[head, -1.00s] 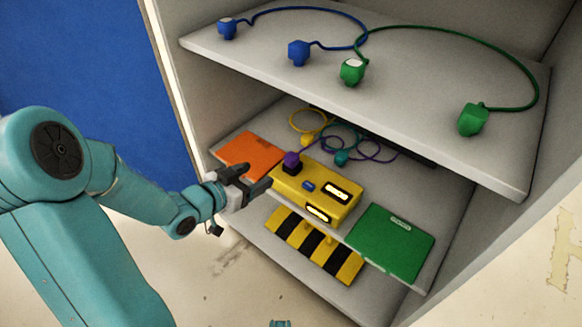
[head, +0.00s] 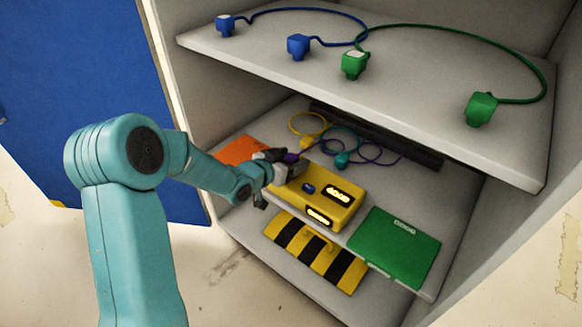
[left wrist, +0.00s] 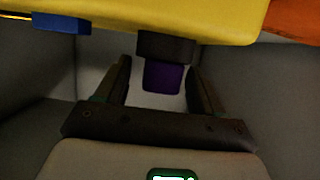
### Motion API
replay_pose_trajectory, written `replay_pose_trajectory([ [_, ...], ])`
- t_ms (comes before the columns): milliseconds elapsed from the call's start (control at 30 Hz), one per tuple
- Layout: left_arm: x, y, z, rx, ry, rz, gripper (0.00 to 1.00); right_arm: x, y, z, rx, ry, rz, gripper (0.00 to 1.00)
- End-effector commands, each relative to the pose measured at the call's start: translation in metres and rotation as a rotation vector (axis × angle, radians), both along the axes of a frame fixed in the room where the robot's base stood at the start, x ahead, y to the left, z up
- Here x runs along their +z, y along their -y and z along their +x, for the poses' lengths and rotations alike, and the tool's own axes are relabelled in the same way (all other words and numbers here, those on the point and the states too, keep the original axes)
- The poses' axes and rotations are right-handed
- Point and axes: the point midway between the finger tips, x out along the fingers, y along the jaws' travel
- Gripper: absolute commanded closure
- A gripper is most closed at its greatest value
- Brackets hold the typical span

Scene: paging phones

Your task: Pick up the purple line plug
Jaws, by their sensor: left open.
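The purple line plug (head: 290,157) stands at the left end of the yellow box (head: 329,191) on the middle shelf. My left gripper (head: 281,162) is at it and partly hides it in the head view. In the left wrist view, the purple plug (left wrist: 163,77) sits in a dark socket (left wrist: 166,46) on the yellow box (left wrist: 180,15). The open fingers of my left gripper (left wrist: 160,85) are on both sides of the plug, with gaps showing. A purple cord (head: 376,154) lies looped behind the box. My right gripper is not in view.
An orange panel (head: 238,150) lies left of the box and a green one (head: 395,248) right. Yellow (head: 305,143) and teal (head: 342,160) plugs lie behind. The upper shelf (head: 420,95) overhangs, holding blue (head: 298,46) and green plugs (head: 481,109). A striped panel (head: 314,251) is below.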

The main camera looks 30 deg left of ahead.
Motion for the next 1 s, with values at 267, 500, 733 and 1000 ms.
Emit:
replay_pose_trajectory([
  [267,0.000,0.000,0.002,0.001,0.000,0.000,0.42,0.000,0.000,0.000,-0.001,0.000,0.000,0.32],
  [500,0.000,0.000,0.002,0.001,0.001,0.000,0.89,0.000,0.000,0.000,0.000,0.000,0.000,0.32],
  [733,0.007,0.000,0.002,0.001,0.002,0.000,0.89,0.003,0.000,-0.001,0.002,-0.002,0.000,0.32],
  [1000,0.065,0.000,0.002,0.000,0.004,0.002,0.89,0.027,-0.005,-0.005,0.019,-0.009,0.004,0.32],
])
